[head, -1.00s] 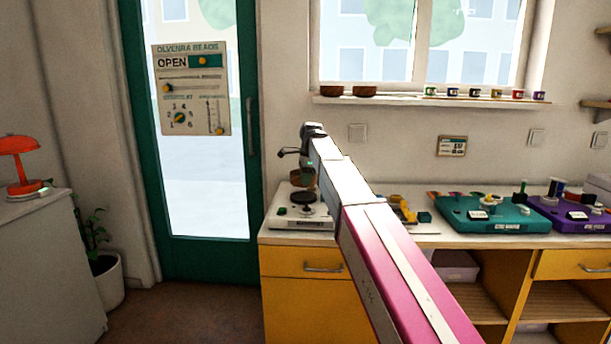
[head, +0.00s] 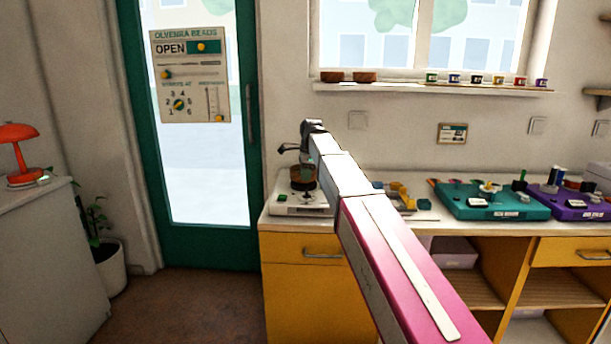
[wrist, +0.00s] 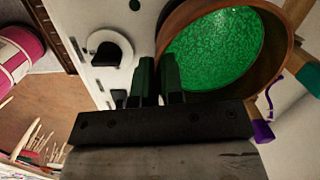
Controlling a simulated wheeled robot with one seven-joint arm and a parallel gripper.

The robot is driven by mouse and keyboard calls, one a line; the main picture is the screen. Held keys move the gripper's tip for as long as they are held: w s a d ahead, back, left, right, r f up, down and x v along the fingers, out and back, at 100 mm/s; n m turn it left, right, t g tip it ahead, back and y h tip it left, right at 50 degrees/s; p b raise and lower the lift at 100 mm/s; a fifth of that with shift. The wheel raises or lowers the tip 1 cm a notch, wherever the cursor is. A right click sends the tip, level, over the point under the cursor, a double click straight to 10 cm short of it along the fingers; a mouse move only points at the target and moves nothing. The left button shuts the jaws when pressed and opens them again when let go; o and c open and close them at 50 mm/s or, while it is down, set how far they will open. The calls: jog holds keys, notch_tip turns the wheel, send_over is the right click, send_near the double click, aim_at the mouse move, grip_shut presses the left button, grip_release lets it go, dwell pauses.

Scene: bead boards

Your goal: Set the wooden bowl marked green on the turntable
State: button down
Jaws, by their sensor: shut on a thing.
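The wooden bowl (head: 303,177) has a brown rim and a bright green inside, which fills much of the wrist view (wrist: 215,45). My gripper (wrist: 160,75) is shut on the bowl's near wall; in the head view my gripper (head: 308,163) is small and partly hidden by the wrist. The turntable is on the white unit (head: 292,204) on the counter. The bowl is over the turntable plate and hides it, so I cannot tell whether they touch. The white unit with a dark round knob also shows in the wrist view (wrist: 92,60).
To the right on the counter are small yellow parts (head: 398,190), a teal bead board (head: 490,202) and a purple board (head: 575,205). Two brown bowls (head: 348,77) and several small cups stand on the window sill. My arm crosses the counter front.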

jog(key=shift+f, duration=0.55)
dwell(0.4)
jog(key=c, duration=1.2)
grip_release()
jog(key=shift+o, duration=0.2)
jog(key=shift+r, duration=0.15)
jog(key=shift+r, duration=3.4)
